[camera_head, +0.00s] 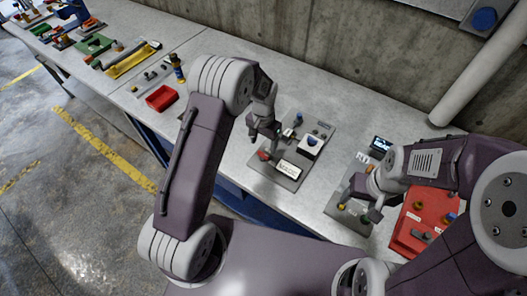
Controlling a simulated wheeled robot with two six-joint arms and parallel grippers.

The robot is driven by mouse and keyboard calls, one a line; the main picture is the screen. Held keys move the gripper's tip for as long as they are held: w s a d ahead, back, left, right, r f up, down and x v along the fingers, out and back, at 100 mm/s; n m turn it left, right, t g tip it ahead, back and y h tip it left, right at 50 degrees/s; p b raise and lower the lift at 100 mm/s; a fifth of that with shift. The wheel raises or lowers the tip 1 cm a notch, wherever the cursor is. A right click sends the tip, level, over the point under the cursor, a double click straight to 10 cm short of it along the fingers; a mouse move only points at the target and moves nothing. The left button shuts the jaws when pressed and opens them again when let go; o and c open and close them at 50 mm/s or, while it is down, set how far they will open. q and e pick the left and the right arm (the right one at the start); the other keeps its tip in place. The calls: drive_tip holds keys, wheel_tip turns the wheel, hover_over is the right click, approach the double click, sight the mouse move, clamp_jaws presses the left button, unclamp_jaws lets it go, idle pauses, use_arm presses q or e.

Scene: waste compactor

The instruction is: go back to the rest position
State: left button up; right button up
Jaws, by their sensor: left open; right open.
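My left gripper (264,130) is open and empty above the left edge of a grey panel (287,177) on the workbench. The panel carries a white block, a red part and a white box with a dark top (310,144). My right gripper (366,207) is open at the right, over a second grey plate (345,212) with small yellow and green parts. Whether its fingertips touch anything there I cannot tell. Both arms reach forward over the bench.
A red panel (408,232) with knobs lies beside my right arm. A small dark screen (381,143) stands behind my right gripper. A red tray (161,98), a bottle (179,72) and a yellow tray (131,61) lie further left. A concrete wall (330,55) bounds the bench.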

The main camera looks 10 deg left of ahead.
use_arm(q)
wheel_tip(320, 180, up, 3)
drive_tip(key=shift+r, duration=0.2)
idle(0.4)
wheel_tip(320, 180, up, 6)
drive_tip(key=s+a+t+b, duration=0.1)
drive_tip(key=s+a+b, duration=0.1)
drive_tip(key=s+a, duration=0.1)
drive_tip(key=s+f+n, duration=0.1)
drive_tip(key=s+n, duration=0.1)
drive_tip(key=s, duration=0.5)
drive_tip(key=s+a+f+n, duration=0.1)
drive_tip(key=s+f+n, duration=0.1)
drive_tip(key=s, duration=0.6)
drive_tip(key=shift+s+a, duration=0.3)
drive_tip(key=shift+s, duration=0.15)
